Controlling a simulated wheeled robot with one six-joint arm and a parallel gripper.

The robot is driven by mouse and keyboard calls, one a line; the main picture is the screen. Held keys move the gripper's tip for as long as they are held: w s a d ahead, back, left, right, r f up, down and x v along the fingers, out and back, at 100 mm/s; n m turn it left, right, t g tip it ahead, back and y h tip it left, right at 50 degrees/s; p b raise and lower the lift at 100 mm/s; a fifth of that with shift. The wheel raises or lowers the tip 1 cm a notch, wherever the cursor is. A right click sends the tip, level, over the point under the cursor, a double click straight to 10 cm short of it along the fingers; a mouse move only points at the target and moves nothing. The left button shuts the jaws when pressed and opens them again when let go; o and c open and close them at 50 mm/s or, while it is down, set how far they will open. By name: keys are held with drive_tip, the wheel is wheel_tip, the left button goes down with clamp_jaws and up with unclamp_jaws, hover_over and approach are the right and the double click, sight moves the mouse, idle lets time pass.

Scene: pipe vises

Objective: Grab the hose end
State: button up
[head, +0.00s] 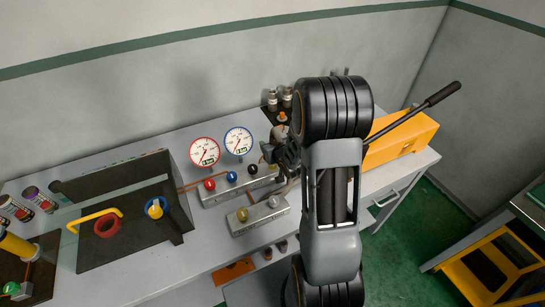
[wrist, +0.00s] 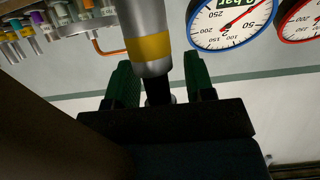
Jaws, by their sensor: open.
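In the wrist view, my gripper (wrist: 160,62) is open, with one green-padded finger on each side. A silver cylinder with a yellow band (wrist: 149,45) reaches down from the top of the picture to between the fingers. It looks like the hose end, but I cannot be sure. A narrower dark part shows below it, between the fingers. A gap shows at the right finger; at the left finger I cannot tell whether it touches. In the head view my arm covers much of this area, and I cannot make out the hose end.
A red-rimmed gauge (head: 205,152) and a blue-rimmed gauge (head: 238,141) stand on the grey bench beside my arm. A valve block with coloured knobs (head: 239,184) is below them. A yellow box (head: 401,140) with a black-handled lever is at right. Green floor is open beyond.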

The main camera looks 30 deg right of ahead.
drive_tip(key=shift+c, duration=0.2)
clamp_jaws()
idle(0.4)
